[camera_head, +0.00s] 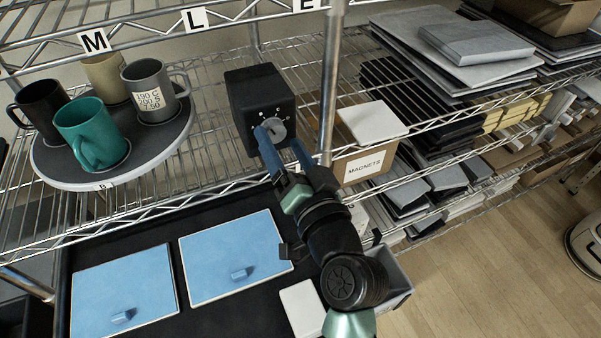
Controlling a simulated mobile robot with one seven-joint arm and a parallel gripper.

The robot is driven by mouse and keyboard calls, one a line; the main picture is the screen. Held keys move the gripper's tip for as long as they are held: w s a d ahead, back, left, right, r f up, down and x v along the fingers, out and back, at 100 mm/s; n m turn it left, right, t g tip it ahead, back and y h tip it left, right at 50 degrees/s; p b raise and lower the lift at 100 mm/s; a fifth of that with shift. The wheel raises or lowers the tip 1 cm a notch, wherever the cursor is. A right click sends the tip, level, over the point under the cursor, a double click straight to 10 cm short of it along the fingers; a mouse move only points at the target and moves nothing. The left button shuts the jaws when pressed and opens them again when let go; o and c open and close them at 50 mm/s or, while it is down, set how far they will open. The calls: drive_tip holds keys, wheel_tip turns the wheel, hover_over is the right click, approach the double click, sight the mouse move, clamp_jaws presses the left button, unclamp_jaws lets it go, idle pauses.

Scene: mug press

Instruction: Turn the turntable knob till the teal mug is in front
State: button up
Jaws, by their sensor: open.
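The teal mug (91,133) stands upright at the near side of the round turntable (65,174) on the wire shelf at the left. A black mug (42,110), a beige mug (105,77) and a grey mug with writing (151,91) stand around it on the turntable. The turntable knob (277,129) is grey, on the front of a black box (260,92). My gripper (284,145) is open in front of the box, with its blue fingers reaching up by the knob. Whether the fingers touch the knob I cannot tell.
A cardboard box labelled MAGNETS (364,167) and a metal shelf post (329,90) stand close to the right of my gripper. Below lie two light blue panels (232,262) on a black surface.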

drive_tip(key=b+v, duration=0.2)
drive_tip(key=v, duration=0.9)
drive_tip(key=shift+s, duration=0.2)
drive_tip(key=w+a+r+n+t+h+p, duration=0.1)
drive_tip(key=w+r+n+t+p, duration=0.1)
drive_tip(key=r, duration=1)
drive_tip(key=w+a+r+n+t+h+p, duration=0.1)
drive_tip(key=w+r+n+t+p, duration=0.15)
drive_tip(key=r, duration=0.95)
drive_tip(key=s+a+r+t+h+p, duration=0.1)
drive_tip(key=s+r+t, duration=0.1)
drive_tip(key=r, duration=0.8)
drive_tip(key=s+a+r+t+h+p, duration=0.1)
drive_tip(key=s+r+t+h+p, duration=0.1)
drive_tip(key=r, duration=0.9)
drive_tip(key=s+t, duration=0.1)
drive_tip(key=s, duration=0.1)
drive_tip(key=shift+s+t+h, duration=0.3)
drive_tip(key=shift+t, duration=0.05)
